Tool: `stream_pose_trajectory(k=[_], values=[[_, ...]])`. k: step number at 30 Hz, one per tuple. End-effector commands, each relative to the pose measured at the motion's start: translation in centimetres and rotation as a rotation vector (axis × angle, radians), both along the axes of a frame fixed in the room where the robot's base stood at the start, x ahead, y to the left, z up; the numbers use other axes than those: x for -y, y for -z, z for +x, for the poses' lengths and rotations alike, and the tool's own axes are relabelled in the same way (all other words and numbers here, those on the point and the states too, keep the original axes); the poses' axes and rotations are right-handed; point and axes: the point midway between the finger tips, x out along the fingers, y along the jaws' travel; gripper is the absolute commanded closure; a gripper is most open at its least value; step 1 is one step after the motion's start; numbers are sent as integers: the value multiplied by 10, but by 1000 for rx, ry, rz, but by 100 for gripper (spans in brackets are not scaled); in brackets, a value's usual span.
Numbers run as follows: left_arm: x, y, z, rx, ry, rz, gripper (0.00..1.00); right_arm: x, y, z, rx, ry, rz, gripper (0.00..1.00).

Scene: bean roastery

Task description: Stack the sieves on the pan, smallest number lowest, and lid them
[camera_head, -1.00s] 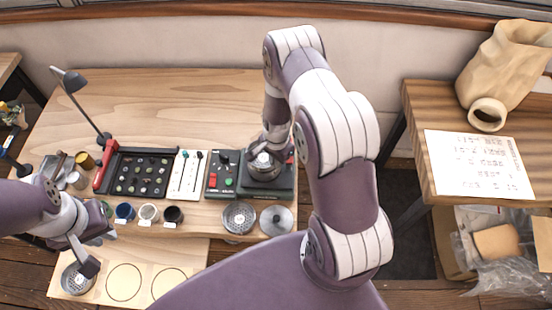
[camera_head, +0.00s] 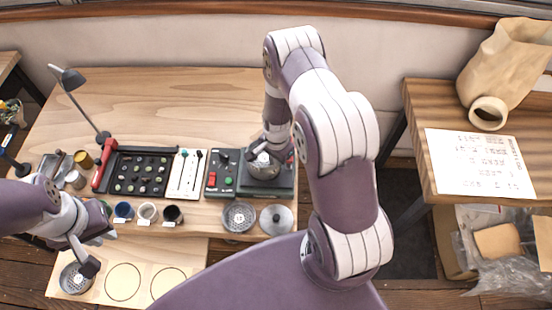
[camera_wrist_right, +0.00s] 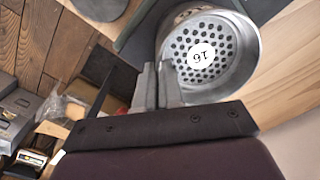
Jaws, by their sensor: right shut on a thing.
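My right gripper (camera_wrist_right: 165,88) is shut on the near rim of a metal sieve (camera_wrist_right: 222,55) with a round white label reading 16, upside down in the right wrist view. In the head view this sieve (camera_head: 262,158) is at the black and green machine; whether it rests on a pan there is hidden. A second sieve (camera_head: 239,216) lies at the bench's front edge, beside the knobbed grey lid (camera_head: 276,220). Another perforated sieve (camera_head: 76,278) sits on the left of the pale circle-marked board. My left gripper (camera_head: 88,264) is just above it; its jaws are too small to read.
The machine (camera_head: 222,172) has red and green buttons. A sample tray (camera_head: 140,172), white tool card (camera_head: 187,173), several small cups (camera_head: 148,212) and a lamp (camera_head: 70,80) stand left of it. The board (camera_head: 145,268) has two empty circles. The bench's back is clear.

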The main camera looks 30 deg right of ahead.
Motion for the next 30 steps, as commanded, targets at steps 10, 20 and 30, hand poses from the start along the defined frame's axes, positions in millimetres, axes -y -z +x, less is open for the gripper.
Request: stream_pose_trajectory(k=[10,20,30], values=[[0,0,0,0,0,0,80,0,0,0,0,0,0,83],[0,-25,0,0,0,0,80,0,-30,0,1,0,0,83],[0,-55,0,0,0,0,80,0,-67,-1,-1,0,0,83]])
